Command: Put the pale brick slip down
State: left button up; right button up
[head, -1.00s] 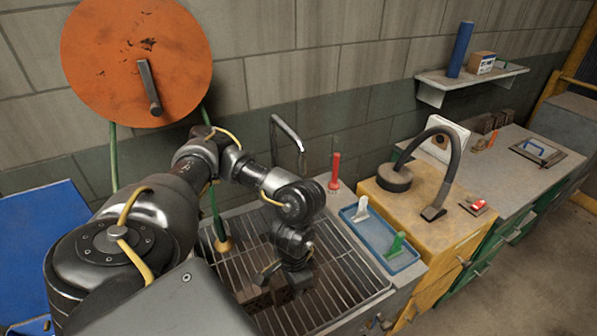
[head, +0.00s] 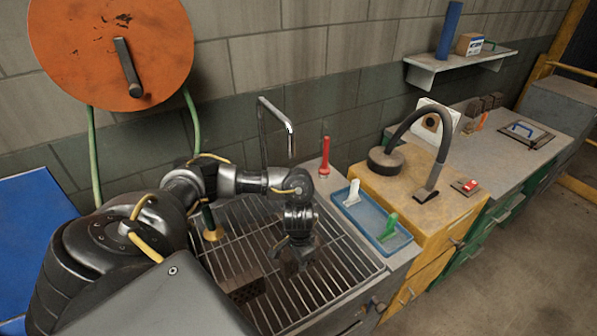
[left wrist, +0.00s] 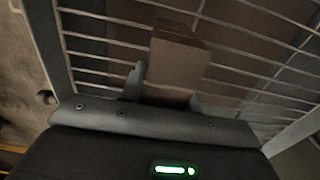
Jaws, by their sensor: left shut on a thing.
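My left gripper (head: 299,262) hangs pointing down over the wire rack (head: 330,262) of the sink. In the left wrist view its fingers (left wrist: 166,88) are shut on the brick slip (left wrist: 178,62), a flat brownish block that sticks out beyond the fingertips over the rack bars. In the head view the slip is dark and mostly hidden by the gripper; I cannot tell whether it touches the rack. A dark hollow brick (head: 243,289) with holes lies on the rack to the left of the gripper. My right gripper is not in view.
A tap (head: 276,125) rises behind the rack. A red-handled brush (head: 324,158) and a blue tray (head: 372,217) with a white and a green tool stand right of it. The rack right of the gripper is clear.

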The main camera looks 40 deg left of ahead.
pick_arm(q)
jog(key=shift+f, duration=0.35)
jog(key=o, duration=1.1)
jog(key=shift+r, duration=0.15)
notch_tip(320, 180, up, 10)
jog(key=p, duration=0.2)
jog(key=shift+r+p, duration=0.2)
jog(key=shift+p, duration=0.15)
jog(key=shift+r, duration=0.8)
